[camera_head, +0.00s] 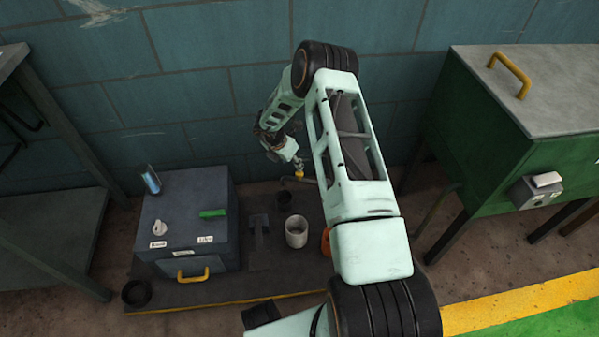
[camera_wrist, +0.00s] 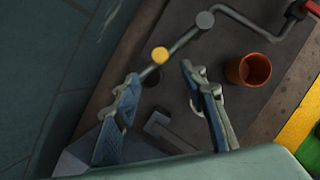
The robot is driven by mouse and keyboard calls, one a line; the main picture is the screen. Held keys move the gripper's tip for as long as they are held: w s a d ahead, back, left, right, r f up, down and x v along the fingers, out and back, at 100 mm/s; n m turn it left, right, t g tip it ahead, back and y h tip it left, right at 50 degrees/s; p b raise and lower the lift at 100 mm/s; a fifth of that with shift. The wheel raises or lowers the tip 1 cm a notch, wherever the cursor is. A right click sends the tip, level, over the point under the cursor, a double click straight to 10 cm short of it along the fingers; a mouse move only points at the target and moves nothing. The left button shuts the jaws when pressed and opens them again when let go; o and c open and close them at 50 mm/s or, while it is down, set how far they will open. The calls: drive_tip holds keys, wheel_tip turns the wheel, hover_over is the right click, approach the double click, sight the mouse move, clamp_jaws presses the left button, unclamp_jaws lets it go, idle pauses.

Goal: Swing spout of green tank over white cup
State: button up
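The spout is a thin grey pipe with a yellow knob (camera_wrist: 160,54) near its end; in the head view the pipe (camera_head: 309,181) runs behind my arm. My gripper (camera_wrist: 160,88) is open, its fingers apart, with the left fingertip close to the pipe's end; contact is unclear. It also shows in the head view (camera_head: 297,164), just above the knob. The white cup (camera_head: 297,231) stands upright on the dark mat, nearer the camera than the spout. A green tank-like box (camera_head: 480,140) on legs stands at right; its joint with the spout is hidden.
A dark cup (camera_head: 284,200) stands behind the white cup. An orange cup (camera_wrist: 248,69) stands right of my gripper in the wrist view. A grey-blue box (camera_head: 187,220) stands left, beside a black bowl (camera_head: 136,293).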

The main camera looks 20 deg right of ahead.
sight(299, 173)
drive_tip(key=b+x, duration=0.3)
drive_tip(key=x, duration=0.7)
drive_tip(key=shift+w+d+f+b, duration=0.15)
drive_tip(key=shift+b, duration=0.15)
clamp_jaws()
